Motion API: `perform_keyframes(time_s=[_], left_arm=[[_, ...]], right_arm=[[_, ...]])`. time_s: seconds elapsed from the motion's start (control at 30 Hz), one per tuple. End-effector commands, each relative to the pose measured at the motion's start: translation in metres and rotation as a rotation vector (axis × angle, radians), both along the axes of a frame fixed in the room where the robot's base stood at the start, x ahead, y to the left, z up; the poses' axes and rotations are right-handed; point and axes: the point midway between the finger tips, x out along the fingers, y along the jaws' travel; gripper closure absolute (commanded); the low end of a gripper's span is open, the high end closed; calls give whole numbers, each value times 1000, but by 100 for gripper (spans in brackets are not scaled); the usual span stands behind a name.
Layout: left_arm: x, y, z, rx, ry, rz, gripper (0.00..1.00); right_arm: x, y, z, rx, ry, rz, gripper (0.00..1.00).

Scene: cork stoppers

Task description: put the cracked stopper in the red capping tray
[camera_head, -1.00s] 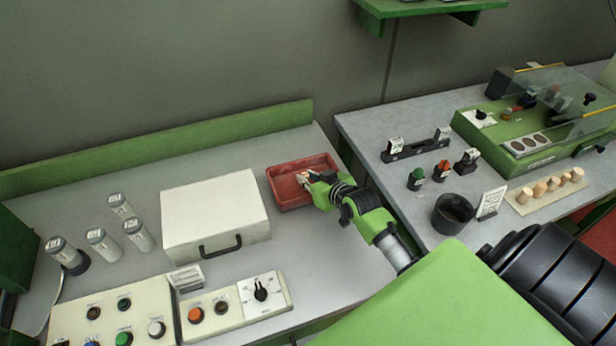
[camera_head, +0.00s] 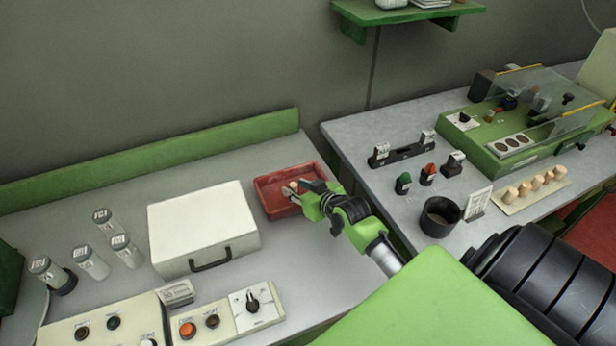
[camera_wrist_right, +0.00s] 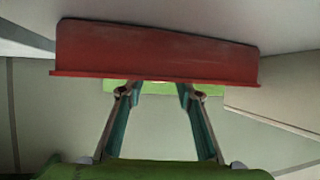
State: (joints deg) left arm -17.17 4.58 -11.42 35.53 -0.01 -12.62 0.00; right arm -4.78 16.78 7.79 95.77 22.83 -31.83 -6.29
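The red capping tray (camera_head: 262,198) is on the grey bench, right of the white case. A small pale, tan stopper (camera_head: 293,186) shows inside the tray; whether it is cracked is too small to tell. My right gripper (camera_head: 303,190) is over the tray's right part with its fingers spread around or just beside the stopper. In the right wrist view the gripper (camera_wrist_right: 160,90) has its fingers apart, with nothing visible between the tips, and the tray's red wall (camera_wrist_right: 155,50) is ahead of them. My left gripper is not in view.
A white case (camera_head: 200,225) stands left of the tray. Control boxes (camera_head: 230,318) lie in front. Several capped tubes (camera_head: 90,262) stand at left. On the right bench are a black cup (camera_head: 440,217), a row of corks (camera_head: 535,185) on a pale board, and a green machine (camera_head: 520,140).

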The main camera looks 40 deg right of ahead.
Motion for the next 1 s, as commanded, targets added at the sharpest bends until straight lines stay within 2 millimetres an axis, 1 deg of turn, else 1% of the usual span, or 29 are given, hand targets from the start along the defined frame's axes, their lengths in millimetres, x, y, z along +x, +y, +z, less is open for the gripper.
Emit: perform_keyframes(time_s=[0.3, 0.5, 0.7, 1.0], left_arm=[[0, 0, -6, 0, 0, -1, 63], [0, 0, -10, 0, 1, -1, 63], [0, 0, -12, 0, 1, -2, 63], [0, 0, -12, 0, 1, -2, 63]], right_arm=[[-50, 2, 26, -2, 1, 0, 68], [-79, 3, 41, -1, 2, 0, 68], [-94, 4, 51, -1, 0, 0, 68], [-97, 4, 54, 0, 1, 0, 68]])
